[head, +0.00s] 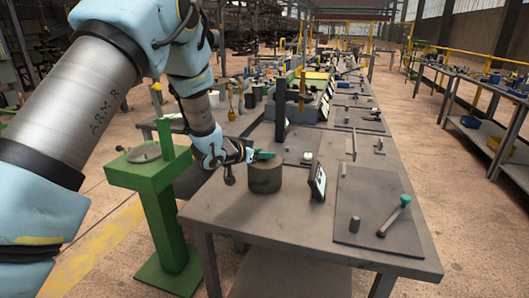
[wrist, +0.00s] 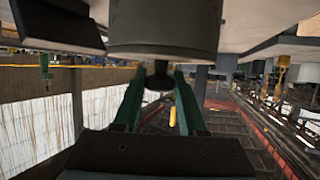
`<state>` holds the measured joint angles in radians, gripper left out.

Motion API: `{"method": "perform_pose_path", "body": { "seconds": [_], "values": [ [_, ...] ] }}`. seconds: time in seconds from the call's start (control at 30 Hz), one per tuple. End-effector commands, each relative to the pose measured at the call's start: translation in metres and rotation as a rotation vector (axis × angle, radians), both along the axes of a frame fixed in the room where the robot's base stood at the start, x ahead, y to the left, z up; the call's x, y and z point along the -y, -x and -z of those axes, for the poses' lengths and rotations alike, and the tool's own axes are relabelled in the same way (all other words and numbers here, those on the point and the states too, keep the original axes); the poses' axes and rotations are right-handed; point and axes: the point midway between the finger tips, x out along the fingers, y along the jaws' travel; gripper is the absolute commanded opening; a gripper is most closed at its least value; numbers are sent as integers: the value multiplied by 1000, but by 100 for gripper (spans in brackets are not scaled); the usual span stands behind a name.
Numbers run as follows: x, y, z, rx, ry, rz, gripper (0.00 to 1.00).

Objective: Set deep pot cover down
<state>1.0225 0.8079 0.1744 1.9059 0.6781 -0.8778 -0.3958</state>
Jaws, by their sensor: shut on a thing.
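The deep pot (head: 265,178) is a dark grey cylinder standing upright near the left edge of the grey workbench. My gripper (head: 265,155) is just above its top, reaching in from the left, with green fingers. In the wrist view, which looks upside down, my gripper (wrist: 160,78) is shut on the dark knob of the deep pot cover (wrist: 163,54). The cover is against or very near the pot body (wrist: 163,27). I cannot tell whether a gap lies between them. In the head view the fingers hide most of the knob.
A green stand (head: 153,176) with a round grey disc (head: 144,152) is left of the bench (head: 235,222). A dark upright post (head: 281,115) and a tilted display (head: 318,182) are near the pot. A flat mat (head: 365,215) bears a green-headed tool (head: 396,213) at front right.

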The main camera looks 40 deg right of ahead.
Motion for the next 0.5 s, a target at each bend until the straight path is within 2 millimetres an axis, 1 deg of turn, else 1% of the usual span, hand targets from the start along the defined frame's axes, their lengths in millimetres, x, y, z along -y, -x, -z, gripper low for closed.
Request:
{"method": "perform_pose_path", "body": {
  "seconds": [0.37, 0.4, 0.5],
  "values": [
    [1, 0, 5, 1, 4, 0, 0],
    [0, 0, 5, 0, 2, 0, 43],
    [0, 0, 5, 0, 2, 0, 55]
  ]
}}
